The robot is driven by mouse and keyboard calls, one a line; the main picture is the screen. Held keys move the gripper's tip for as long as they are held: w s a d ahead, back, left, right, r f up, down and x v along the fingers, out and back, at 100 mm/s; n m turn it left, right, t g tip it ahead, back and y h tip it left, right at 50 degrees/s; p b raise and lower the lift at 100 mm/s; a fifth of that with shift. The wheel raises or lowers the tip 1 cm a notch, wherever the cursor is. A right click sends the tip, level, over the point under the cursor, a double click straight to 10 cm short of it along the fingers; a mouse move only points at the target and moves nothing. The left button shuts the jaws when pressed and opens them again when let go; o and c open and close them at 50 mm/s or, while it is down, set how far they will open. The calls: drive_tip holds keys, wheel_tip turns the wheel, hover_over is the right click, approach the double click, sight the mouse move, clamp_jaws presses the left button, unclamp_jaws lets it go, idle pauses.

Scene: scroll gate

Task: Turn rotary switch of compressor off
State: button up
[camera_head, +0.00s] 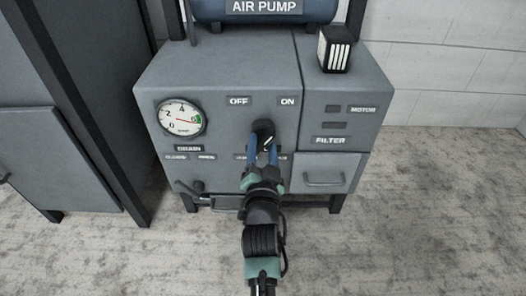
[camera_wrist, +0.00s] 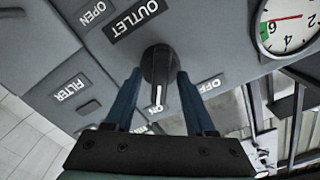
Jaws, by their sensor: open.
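The compressor (camera_head: 220,84) is a grey cabinet with OFF and ON labels on its front top. Its black rotary switch (camera_head: 264,130) sits below and between these labels, with a white pointer line leaning toward ON. In the wrist view the switch (camera_wrist: 158,62) is at the centre, its white line pointing toward the ON label (camera_wrist: 156,111); the OFF label (camera_wrist: 210,84) is to the right. My gripper (camera_head: 264,146) is open, its blue fingers on either side of the switch. In the wrist view a finger shows on each side; I cannot tell whether they touch it.
A round gauge (camera_head: 181,118) is left of the switch. A drain valve handle (camera_head: 193,190) sticks out at the lower left. A filter drawer (camera_head: 326,174) is at the lower right, and a black box (camera_head: 336,48) stands on top. A tall grey cabinet (camera_head: 48,120) stands close on the left.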

drive_tip(key=shift+w, duration=0.1)
clamp_jaws()
drive_tip(key=shift+r+n, duration=0.1)
drive_tip(key=shift+n, duration=0.2)
drive_tip(key=n+p, duration=0.1)
drive_tip(key=n, duration=0.1)
drive_tip(key=shift+n+p, duration=0.35)
drive_tip(key=shift+n, duration=0.05)
drive_tip(key=n+p, duration=0.1)
drive_tip(key=n, duration=0.2)
drive_tip(key=shift+n, duration=0.3)
drive_tip(key=n, duration=0.3)
drive_tip(key=shift+n+p, duration=0.4)
drive_tip(key=shift+n, duration=1.6)
